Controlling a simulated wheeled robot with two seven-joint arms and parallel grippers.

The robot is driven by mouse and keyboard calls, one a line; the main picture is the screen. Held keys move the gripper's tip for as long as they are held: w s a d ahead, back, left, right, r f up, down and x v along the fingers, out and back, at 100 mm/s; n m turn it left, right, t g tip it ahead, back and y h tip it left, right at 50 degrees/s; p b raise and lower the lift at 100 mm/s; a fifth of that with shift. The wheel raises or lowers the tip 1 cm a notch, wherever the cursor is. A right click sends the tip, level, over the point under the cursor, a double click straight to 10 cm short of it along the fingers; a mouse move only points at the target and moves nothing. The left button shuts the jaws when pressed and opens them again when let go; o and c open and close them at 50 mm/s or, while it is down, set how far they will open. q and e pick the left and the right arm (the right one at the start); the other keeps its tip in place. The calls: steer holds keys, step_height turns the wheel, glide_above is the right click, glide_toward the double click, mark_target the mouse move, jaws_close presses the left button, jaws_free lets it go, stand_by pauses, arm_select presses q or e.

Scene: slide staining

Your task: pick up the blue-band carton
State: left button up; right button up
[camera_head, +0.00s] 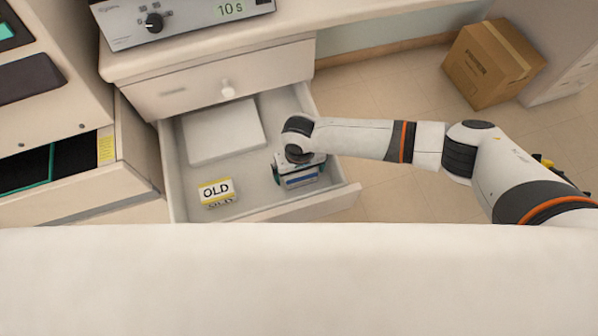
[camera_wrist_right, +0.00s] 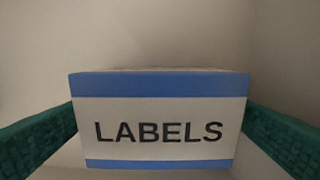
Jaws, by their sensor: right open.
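The blue-band carton (camera_wrist_right: 160,116) fills the middle of the right wrist view, upright, with blue strips at top and bottom and the word LABELS. In the head view, a small blue and white part of the carton (camera_head: 300,181) shows inside the open drawer, mostly hidden under my right gripper (camera_head: 298,168). The green finger pads of my right gripper (camera_wrist_right: 160,128) stand on either side of the carton. The gripper is open around it; I cannot tell whether a pad touches it. My left gripper is not in view.
The open drawer (camera_head: 345,197) also holds a yellow-banded OLD box (camera_head: 216,192) at front left and a flat white box (camera_head: 222,130) at the back. A device reading 10 s (camera_head: 190,18) stands on the counter above. A cardboard box (camera_head: 490,65) is on the floor.

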steer(key=shift+f, duration=0.15)
steer(key=c, duration=1)
